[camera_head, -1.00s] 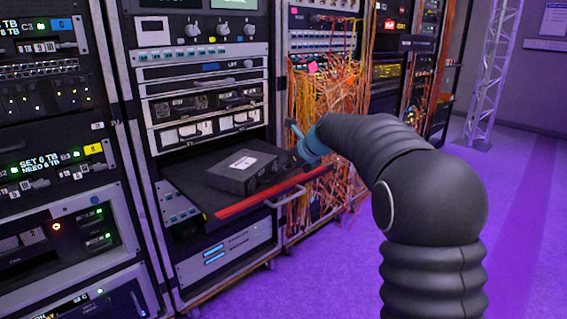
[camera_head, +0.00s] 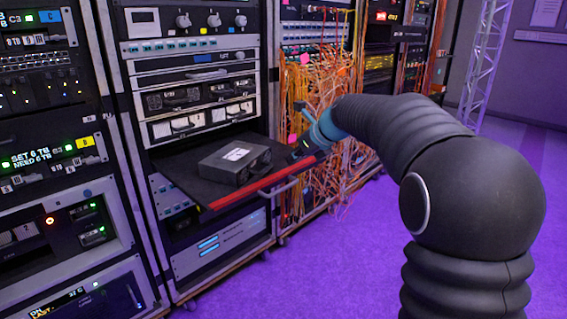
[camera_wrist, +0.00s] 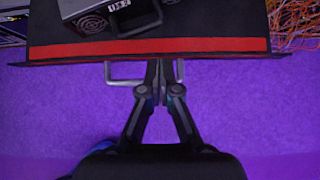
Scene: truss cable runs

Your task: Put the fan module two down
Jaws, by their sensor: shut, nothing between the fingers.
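The fan module (camera_head: 235,164) is a dark box with a white label on top and round fan openings on its front. It rests flat on a pulled-out black shelf (camera_head: 190,185) with a red front edge. In the wrist view, part of the module (camera_wrist: 98,16) shows at the top, with its fan grille and a handle; the rest is cut off. My gripper (camera_wrist: 160,64) is shut and empty, in front of the red edge and apart from the module. In the head view my gripper (camera_head: 303,148) is small and dark near the shelf's right corner.
A metal handle (camera_head: 280,193) sticks out from the shelf front, close to my fingers. Orange cables (camera_head: 312,115) hang in the rack right of the shelf. Equipment racks fill the left. The purple floor (camera_head: 330,270) in front is clear.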

